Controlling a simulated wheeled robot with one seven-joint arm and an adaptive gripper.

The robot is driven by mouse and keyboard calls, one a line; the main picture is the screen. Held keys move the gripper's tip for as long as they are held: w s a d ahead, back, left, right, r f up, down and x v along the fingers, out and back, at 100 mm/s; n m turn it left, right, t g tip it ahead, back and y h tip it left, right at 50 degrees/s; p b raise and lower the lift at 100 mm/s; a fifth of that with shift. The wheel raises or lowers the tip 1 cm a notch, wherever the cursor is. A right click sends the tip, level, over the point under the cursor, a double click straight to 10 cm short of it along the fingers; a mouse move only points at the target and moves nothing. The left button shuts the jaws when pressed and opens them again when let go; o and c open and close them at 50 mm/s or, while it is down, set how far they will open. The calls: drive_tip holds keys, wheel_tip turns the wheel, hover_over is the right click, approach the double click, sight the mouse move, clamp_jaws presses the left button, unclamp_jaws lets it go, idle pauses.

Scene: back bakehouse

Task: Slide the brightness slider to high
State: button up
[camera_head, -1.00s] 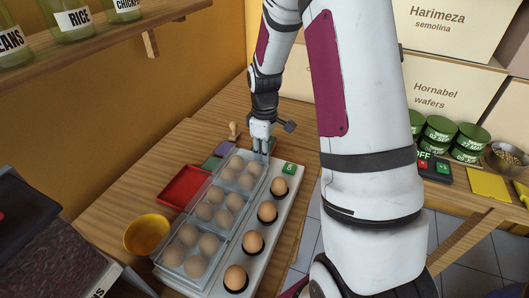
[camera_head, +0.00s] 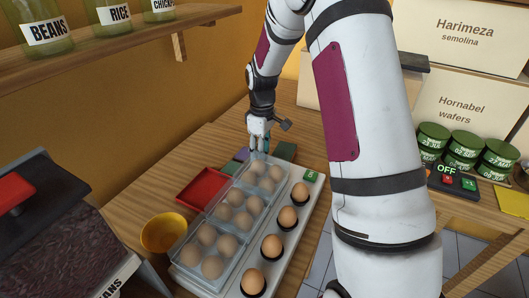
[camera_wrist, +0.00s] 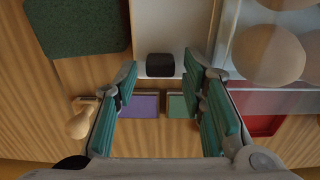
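A black slider knob (camera_wrist: 160,66) sits on the white end of the egg-candling base (camera_wrist: 175,22) in the wrist view. The base (camera_head: 305,205) runs toward the front in the head view, with eggs on its right side. My gripper (camera_head: 258,150) hangs over the base's far end, hiding the knob there. In the wrist view my gripper (camera_wrist: 164,76) is open and empty, one finger to each side of the knob. I cannot tell whether a fingertip touches it. No high or low marking is readable.
A clear egg carton (camera_head: 235,215) stands close beside the gripper. A red tray (camera_head: 203,190) and yellow bowl (camera_head: 163,233) lie left of it. A wooden stamp (camera_wrist: 78,120), purple pad (camera_wrist: 138,106) and dark green block (camera_wrist: 78,25) lie near the fingers.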

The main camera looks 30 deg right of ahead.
wheel_tip(320, 180, up, 12)
idle(0.8)
drive_tip(key=shift+s, duration=0.1)
